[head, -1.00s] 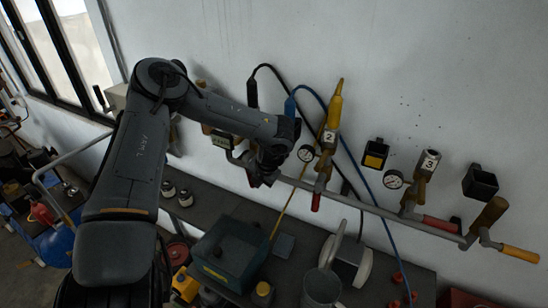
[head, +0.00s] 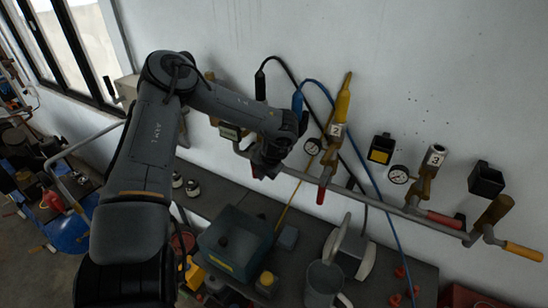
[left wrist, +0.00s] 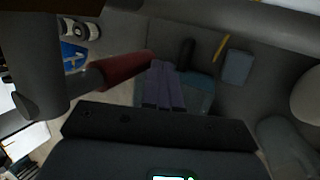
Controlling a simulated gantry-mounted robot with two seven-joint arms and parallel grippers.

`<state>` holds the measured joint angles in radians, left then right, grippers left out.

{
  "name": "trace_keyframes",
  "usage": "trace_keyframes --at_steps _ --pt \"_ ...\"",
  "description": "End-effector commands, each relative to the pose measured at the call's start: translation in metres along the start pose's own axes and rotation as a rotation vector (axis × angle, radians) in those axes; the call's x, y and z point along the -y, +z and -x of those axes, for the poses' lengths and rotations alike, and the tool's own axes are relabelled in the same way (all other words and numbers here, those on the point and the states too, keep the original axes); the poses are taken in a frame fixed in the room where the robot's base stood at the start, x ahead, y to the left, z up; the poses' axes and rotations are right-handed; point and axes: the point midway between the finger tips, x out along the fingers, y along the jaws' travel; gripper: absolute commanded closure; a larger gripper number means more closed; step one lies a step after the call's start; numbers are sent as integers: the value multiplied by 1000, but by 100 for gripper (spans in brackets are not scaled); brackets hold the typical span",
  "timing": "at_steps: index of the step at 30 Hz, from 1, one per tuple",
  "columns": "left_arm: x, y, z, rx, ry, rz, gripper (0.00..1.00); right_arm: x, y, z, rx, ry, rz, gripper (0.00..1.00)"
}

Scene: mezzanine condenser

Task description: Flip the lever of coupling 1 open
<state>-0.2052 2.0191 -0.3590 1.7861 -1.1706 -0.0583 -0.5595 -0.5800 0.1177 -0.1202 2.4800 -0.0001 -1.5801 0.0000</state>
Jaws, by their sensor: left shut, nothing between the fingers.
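My left gripper (head: 262,168) is at the pipe rail (head: 385,207) on the wall, left of coupling 2 (head: 336,131). Its closed fingers (left wrist: 163,88) show in the left wrist view, with nothing between them. A red lever handle (left wrist: 127,68) lies just left of the fingertips there, close to or touching them; I cannot tell which. The handle runs to a dark grey body (left wrist: 32,70) at the left. No number 1 label shows; my left arm covers that part of the rail in the head view. My right gripper is in neither view.
Coupling 3 (head: 433,158) and its red lever (head: 445,219) are further right. Coupling 2's red lever (head: 321,191) hangs nearby. Black and blue hoses (head: 372,185) loop along the wall. Below is a bench with a green box (head: 232,243) and a grey can (head: 323,283).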

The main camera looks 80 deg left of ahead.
Motion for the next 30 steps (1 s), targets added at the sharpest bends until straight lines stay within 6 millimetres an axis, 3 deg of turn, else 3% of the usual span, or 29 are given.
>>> trace_keyframes --at_steps 5,21,30 --pt "0 1 12 4 -1 1 100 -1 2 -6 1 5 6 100" --pt "79 -36 50 1 3 -4 100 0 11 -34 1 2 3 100" --pt "98 -44 62 1 1 -1 100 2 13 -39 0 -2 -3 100"
